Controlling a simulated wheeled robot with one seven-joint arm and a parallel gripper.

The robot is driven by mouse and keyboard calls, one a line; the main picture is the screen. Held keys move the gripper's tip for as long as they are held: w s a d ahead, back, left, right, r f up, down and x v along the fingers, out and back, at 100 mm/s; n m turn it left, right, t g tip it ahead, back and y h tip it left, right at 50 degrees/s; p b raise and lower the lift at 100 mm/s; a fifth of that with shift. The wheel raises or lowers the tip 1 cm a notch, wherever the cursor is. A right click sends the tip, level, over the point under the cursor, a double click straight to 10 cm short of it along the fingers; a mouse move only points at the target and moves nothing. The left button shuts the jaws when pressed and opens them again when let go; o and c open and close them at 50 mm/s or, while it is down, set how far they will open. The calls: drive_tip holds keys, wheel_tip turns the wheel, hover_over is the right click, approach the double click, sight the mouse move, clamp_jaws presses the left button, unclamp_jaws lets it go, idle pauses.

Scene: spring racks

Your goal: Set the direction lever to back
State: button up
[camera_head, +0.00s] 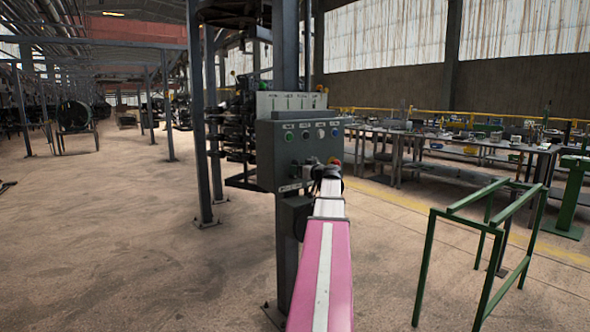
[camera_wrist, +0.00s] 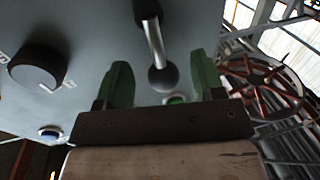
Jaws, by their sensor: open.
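The grey control box (camera_head: 285,155) stands on a dark post in the head view, and its face fills much of the wrist view (camera_wrist: 85,30). A lever (camera_wrist: 154,42) with a bright metal rod and dark ball end sticks out from the panel in the wrist view. Its ball (camera_wrist: 163,77) lies between the two green fingers of my gripper (camera_wrist: 161,64), with gaps visible on both sides. My gripper is open. In the head view, my gripper (camera_head: 326,172) is at the box's lower right and hides the lever. I cannot read the lever's position labels.
A green frame (camera_head: 485,225) stands at right, with workbenches (camera_head: 450,143) behind. Floor at left is clear.

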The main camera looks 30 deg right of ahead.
sight(284, 170)
drive_tip(key=shift+x, duration=1.2)
clamp_jaws()
drive_tip(key=shift+a+n, duration=0.15)
drive_tip(key=shift+n, duration=0.15)
drive_tip(key=n, duration=0.1)
drive_tip(key=a+n, duration=0.1)
drive_tip(key=n, duration=0.1)
drive_tip(key=shift+s+a+f+g+h, duration=0.1)
drive_tip(key=shift+a+f+g+h, duration=0.1)
drive_tip(key=shift+g+h, duration=0.15)
drive_tip(key=shift+a+f+n, duration=0.15)
drive_tip(key=shift+a+n, duration=0.1)
drive_tip(key=shift+n, duration=0.45)
drive_tip(key=shift+a+f+n, duration=0.1)
drive_tip(key=shift+a+n, duration=0.15)
drive_tip(key=shift+n, duration=0.45)
drive_tip(key=shift+g, duration=0.25)
unclamp_jaws()
